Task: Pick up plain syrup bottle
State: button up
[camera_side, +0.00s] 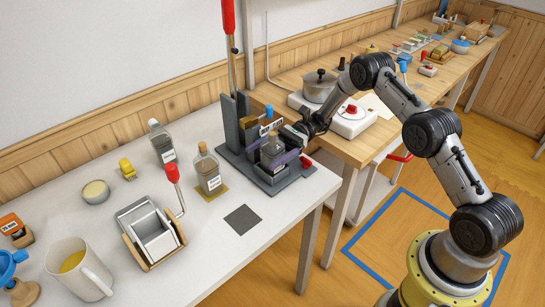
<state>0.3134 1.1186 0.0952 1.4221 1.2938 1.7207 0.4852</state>
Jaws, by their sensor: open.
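My gripper (283,145) is at the dark grey lever press, its jaws beside or around a dark jar (272,152) standing in the press. The jaws are open, and the small view does not show whether they touch the jar. A corked bottle (209,174) with a white label stands on a yellow-brown mat left of the press. I cannot tell which of these is the plain syrup bottle; the labels are unreadable.
The press (232,128) has a tall red-handled lever. A dark square mat (243,219) lies bare in front. A wooden-framed box (152,238) with a red-handled lever, a mug (78,270) and a small bowl (96,191) stand left. A pot (319,86) sits on the hotplate behind.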

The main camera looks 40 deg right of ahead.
jog(key=shift+a, duration=0.45)
jog(key=shift+r, duration=0.1)
grip_shut()
